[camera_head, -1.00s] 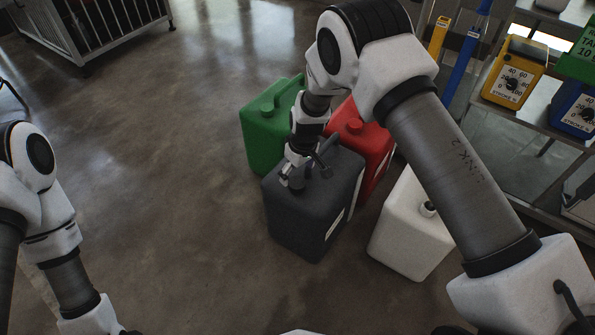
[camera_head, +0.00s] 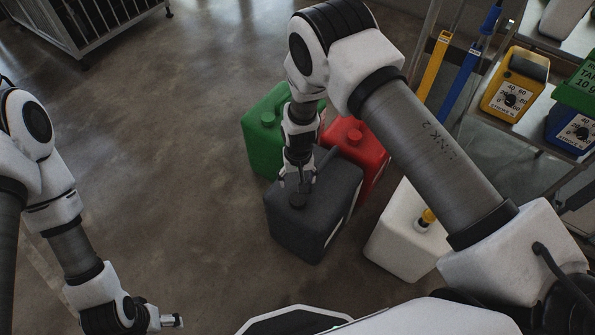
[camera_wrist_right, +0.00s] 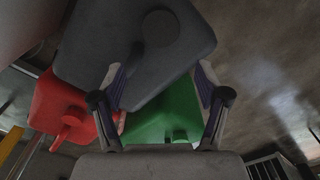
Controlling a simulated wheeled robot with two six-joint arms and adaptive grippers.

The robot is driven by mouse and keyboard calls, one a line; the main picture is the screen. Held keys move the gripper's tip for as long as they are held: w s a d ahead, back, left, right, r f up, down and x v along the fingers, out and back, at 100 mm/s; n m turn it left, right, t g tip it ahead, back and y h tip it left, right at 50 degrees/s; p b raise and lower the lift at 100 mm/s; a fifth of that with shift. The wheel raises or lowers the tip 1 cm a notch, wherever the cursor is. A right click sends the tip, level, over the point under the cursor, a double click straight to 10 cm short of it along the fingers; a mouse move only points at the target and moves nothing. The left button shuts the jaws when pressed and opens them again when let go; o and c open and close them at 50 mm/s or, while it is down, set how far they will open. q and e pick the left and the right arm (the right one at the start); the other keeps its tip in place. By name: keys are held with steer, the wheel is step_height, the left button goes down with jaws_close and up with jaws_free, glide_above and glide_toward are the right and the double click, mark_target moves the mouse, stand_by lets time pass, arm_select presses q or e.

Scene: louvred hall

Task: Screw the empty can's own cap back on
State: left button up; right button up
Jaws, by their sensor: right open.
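The dark grey can (camera_head: 312,222) stands upright on the floor, its round cap (camera_head: 297,200) on top. My right gripper (camera_head: 297,183) is just above and behind that cap, open and empty. In the right wrist view the dark can (camera_wrist_right: 110,50) and its cap (camera_wrist_right: 160,28) lie beyond the spread fingers of the gripper (camera_wrist_right: 160,78). The white can (camera_head: 400,243) stands to the right, with a small yellow piece (camera_head: 428,216) at its neck, partly behind my right arm; I cannot tell if it is seated. My left gripper (camera_head: 173,320) is low at left; its finger gap is unclear.
The green can (camera_head: 262,140) and red can (camera_head: 368,160) stand close behind the dark can. A shelf with a yellow device (camera_head: 515,85) and a blue device (camera_head: 572,130) is at right. A barred metal frame (camera_head: 90,25) is far left. The left floor is clear.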

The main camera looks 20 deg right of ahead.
mark_target(298, 198)
steer(key=shift+s+a+r, duration=0.15)
steer(key=shift+s+r, duration=0.1)
steer(key=shift+s, duration=0.2)
steer(key=shift+s+a+r, duration=0.1)
steer(key=shift+s+r, duration=0.1)
steer(key=shift+s, duration=0.2)
step_height(298, 198, down, 9)
steer(key=b, duration=0.8)
steer(key=shift+w, duration=0.1)
steer(key=shift+r+p, duration=0.35)
steer(key=shift+f+b, duration=0.7)
steer(key=shift+f, duration=0.25)
steer(key=shift+c, duration=1.1)
arm_select(q)
step_height(298, 198, down, 7)
steer(key=shift+s+r, duration=0.15)
arm_select(e)
jaws_close()
